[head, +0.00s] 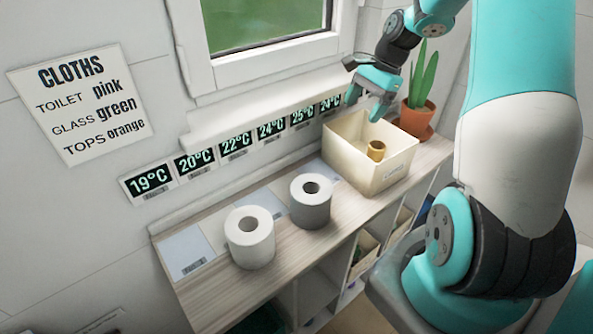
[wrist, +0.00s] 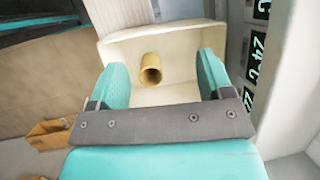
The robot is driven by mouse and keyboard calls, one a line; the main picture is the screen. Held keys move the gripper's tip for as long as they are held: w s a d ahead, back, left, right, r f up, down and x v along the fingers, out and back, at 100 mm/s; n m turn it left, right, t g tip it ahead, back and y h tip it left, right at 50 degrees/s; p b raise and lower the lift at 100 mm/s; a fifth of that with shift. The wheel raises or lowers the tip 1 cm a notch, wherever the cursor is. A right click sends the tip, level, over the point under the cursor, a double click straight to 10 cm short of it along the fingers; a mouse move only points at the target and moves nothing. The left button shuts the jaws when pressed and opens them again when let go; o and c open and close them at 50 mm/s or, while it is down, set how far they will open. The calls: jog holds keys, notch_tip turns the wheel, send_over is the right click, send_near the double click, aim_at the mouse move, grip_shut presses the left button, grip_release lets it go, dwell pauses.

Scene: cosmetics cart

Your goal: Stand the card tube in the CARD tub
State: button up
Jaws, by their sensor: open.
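The card tube (head: 376,150) is a short tan-brown hollow cylinder. It stands inside the cream CARD tub (head: 392,172), which has a small label on its front, and its open top end shows. In the wrist view the tube (wrist: 150,70) is inside the tub (wrist: 190,35), between and beyond my fingertips, with its hollow end facing the camera. My gripper (head: 364,104) is above the tub's back left side in the head view. In the wrist view my gripper (wrist: 162,72) has its two teal fingers wide apart, with nothing between them touching either finger.
A potted plant (head: 416,117) stands behind the tub at the right. The wall and window sill (head: 260,105) are close behind.

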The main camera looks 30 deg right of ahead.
jog(key=s+a+r+n, duration=0.25)
jog(key=a+n, duration=0.25)
jog(key=a, duration=0.3)
jog(key=s+a+r+n, duration=0.2)
jog(key=a+r+n, duration=0.15)
jog(key=a, duration=0.55)
jog(key=s+a+r+n, duration=0.25)
jog(key=a+n, duration=0.25)
jog(key=a, duration=0.3)
jog(key=s+a+r+n+g, duration=0.1)
jog(key=s+a+n, duration=0.9)
jog(key=s, duration=0.3)
jog(key=shift+s+r+n, duration=0.2)
jog(key=shift+r+n, duration=0.1)
jog(key=shift+n, duration=0.25)
